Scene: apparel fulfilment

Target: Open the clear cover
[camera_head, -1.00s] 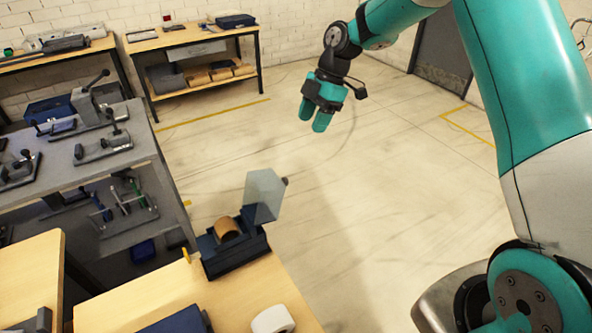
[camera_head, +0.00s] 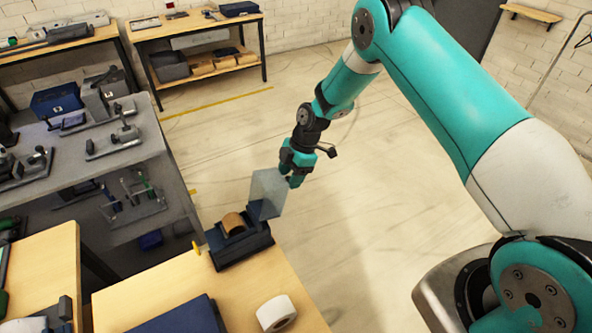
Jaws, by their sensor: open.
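The clear cover (camera_head: 267,195) is a translucent pale panel standing raised, slightly tilted, at the far right end of a dark blue device (camera_head: 240,250). A brown roll (camera_head: 233,223) sits uncovered in the device, which rests at the far edge of a wooden table. My gripper (camera_head: 291,181) is open, with teal fingers pointing down. It is at the cover's upper right edge in the picture; the fingers partly overlap the panel, and I cannot tell whether they touch it.
A white roll (camera_head: 277,313) and a dark blue box (camera_head: 185,318) are on the near wooden table (camera_head: 130,300). A grey shelf (camera_head: 150,170) with several fixtures stands at left. A workbench (camera_head: 195,35) stands at the back. The floor right of the table is clear.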

